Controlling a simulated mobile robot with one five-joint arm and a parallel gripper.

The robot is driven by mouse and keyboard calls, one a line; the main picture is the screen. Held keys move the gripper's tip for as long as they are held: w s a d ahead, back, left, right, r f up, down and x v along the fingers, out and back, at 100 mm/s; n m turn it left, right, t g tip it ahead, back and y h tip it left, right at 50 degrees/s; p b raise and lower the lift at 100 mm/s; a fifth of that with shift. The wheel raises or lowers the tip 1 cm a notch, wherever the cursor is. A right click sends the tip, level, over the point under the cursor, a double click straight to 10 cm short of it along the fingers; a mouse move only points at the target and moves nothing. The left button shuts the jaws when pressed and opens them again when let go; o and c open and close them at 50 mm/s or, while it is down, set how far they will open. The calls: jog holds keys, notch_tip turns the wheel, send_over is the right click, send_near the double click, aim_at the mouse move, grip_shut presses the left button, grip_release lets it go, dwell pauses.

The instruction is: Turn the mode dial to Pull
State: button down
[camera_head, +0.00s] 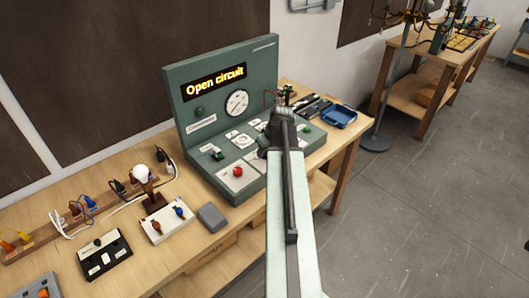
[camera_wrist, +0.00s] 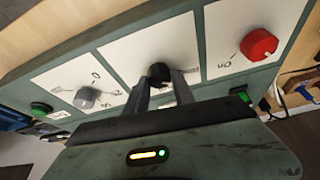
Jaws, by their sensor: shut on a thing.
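The mode dial appears to be the small black knob (camera_wrist: 159,73) on a white plate in the wrist view. My gripper (camera_wrist: 164,84) is shut on this knob, one finger on each side. Its pointer and most of its plate's markings are hidden or too small to read. In the head view my arm covers the dial, and the gripper is over the right part of the green test console (camera_head: 268,58). The console's display (camera_head: 214,82) reads "Open circuit".
A red knob (camera_wrist: 258,45) marked "On" and a grey knob (camera_wrist: 84,97) flank the dial. A green button (camera_wrist: 40,109) is farther left. A lamp bulb (camera_head: 141,173), a grey box (camera_head: 211,217) and a blue tray (camera_head: 339,116) are on the bench.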

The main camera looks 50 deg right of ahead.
jog(key=m+h, duration=0.1)
jog(key=m, duration=0.1)
jog(key=m+g+h, duration=0.1)
jog(key=m, duration=0.2)
jog(key=shift+a, duration=0.15)
jog(key=m+g, duration=0.1)
jog(key=m, duration=0.2)
jog(key=m+h, duration=0.1)
jog(key=m, duration=0.2)
jog(key=shift+w+g, duration=0.15)
jog(key=shift+g, duration=0.25)
jog(key=c, duration=1.1)
grip_release()
jog(key=shift+o, duration=0.2)
jog(key=p+v, duration=0.7)
jog(key=shift+a+r, duration=0.3)
jog(key=shift+r, duration=0.05)
